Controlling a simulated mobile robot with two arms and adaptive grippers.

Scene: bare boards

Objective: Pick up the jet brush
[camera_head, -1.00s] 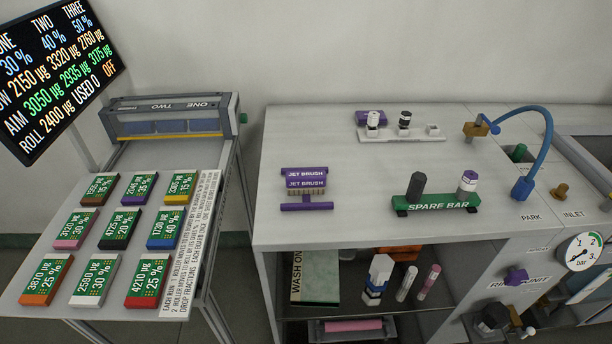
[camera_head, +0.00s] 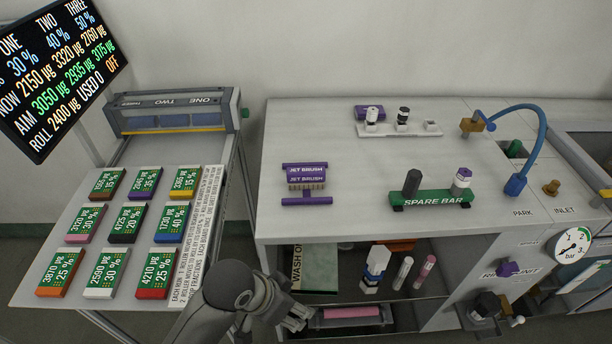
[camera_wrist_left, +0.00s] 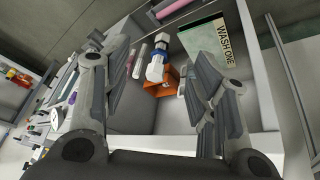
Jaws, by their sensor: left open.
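The jet brush (camera_head: 306,180) is purple with pale bristles and the words JET BRUSH. It lies on the white bench top (camera_head: 350,222), left of the spare bar, with a purple bar along its near side. My left gripper (camera_head: 297,318) is in front of the bench, low and to the left, below the top's front edge and apart from the brush. In the left wrist view my left gripper (camera_wrist_left: 158,95) is open with nothing between its fingers. The brush cannot be made out in that view. My right gripper is not in view.
A green spare bar (camera_head: 435,199) carries two upright cylinders. A white holder (camera_head: 400,130) stands at the back. A shelf below holds a WASH ONE box (camera_head: 316,270) and bottles.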

